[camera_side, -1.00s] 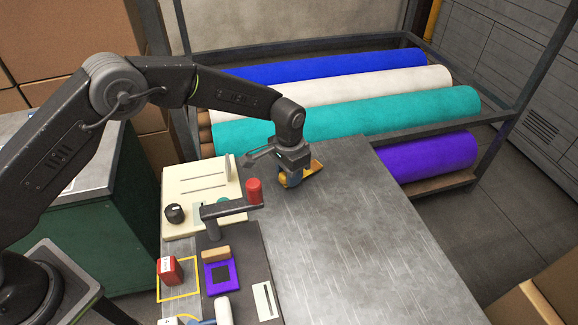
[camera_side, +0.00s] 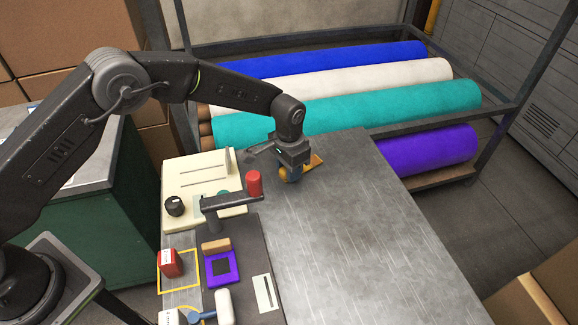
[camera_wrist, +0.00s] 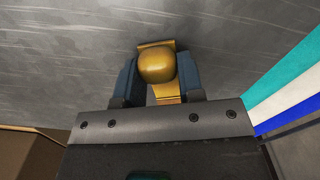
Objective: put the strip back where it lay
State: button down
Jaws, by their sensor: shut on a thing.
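The strip is a flat golden-yellow piece (camera_side: 314,161) with a rounded knob on top. In the wrist view the knob (camera_wrist: 157,64) sits between the two blue-grey fingers, and the flat part (camera_wrist: 166,93) shows behind and below it. My gripper (camera_side: 290,176) is shut on the knob, pointing down over the far end of the grey metal table (camera_side: 350,235). The strip is at or just above the table top; I cannot tell whether it touches. My gripper also shows in the wrist view (camera_wrist: 157,75), with its fingers on either side of the knob.
A cream panel with a black dial (camera_side: 175,206) and a red-topped crank (camera_side: 254,183) stand left of my gripper. A red block (camera_side: 170,262) and a purple square (camera_side: 222,267) lie nearer. Felt rolls (camera_side: 345,105) lie on a rack behind. The table's right side is bare.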

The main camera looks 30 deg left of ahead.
jog(key=shift+f, duration=0.1)
jog(key=c, duration=0.7)
grip_release()
jog(key=shift+o, duration=0.2)
notch_tip(320, 180, up, 14)
jog(key=shift+f, duration=0.15)
